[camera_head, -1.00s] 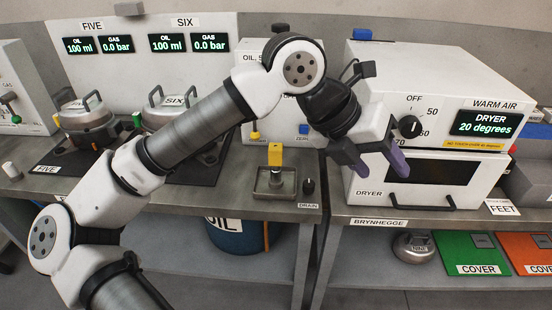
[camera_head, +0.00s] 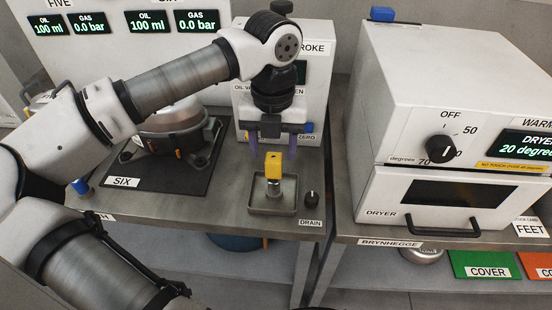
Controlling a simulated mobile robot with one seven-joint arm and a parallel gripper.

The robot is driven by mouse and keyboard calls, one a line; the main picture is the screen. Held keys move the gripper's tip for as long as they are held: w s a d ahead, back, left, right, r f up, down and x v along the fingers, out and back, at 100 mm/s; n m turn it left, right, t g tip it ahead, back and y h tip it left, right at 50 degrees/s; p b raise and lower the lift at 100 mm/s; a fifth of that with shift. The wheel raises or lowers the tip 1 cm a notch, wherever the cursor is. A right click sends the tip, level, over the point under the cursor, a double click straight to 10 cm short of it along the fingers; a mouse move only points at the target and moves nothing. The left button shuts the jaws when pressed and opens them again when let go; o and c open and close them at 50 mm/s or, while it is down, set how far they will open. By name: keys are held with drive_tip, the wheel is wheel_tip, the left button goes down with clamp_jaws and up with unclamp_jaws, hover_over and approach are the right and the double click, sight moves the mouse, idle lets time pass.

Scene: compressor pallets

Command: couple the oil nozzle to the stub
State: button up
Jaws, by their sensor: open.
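A yellow block, which I take to be the oil nozzle (camera_head: 274,166), stands upright on a metal post in a small square drain tray (camera_head: 272,208) on the bench. My gripper (camera_head: 273,150) points down just above and behind it in the picture, with its purple fingers apart to either side of the block's top. Nothing is held. I cannot tell whether the fingers touch the block. Compressor SIX (camera_head: 172,130) sits on a dark mat at the left, partly covered by my arm. I cannot pick out the stub clearly.
A black drain knob (camera_head: 311,198) stands right of the tray. The white oil cabinet (camera_head: 318,85) rises behind my gripper. The large dryer (camera_head: 440,160) fills the right side across a gap between benches. The bench front edge is close below the tray.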

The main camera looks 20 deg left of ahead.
sight(274, 177)
drive_tip(key=shift+w+r, duration=0.1)
drive_tip(key=shift+w, duration=0.05)
idle(0.3)
wheel_tip(274, 177, down, 8)
drive_tip(key=b, duration=0.6)
drive_tip(key=shift+f, duration=0.2)
drive_tip(key=shift+f+b, duration=0.35)
drive_tip(key=shift+b, duration=0.1)
drive_tip(key=shift+f+b, duration=0.1)
drive_tip(key=shift+b, duration=0.45)
idle(0.4)
drive_tip(key=shift+c, duration=0.2)
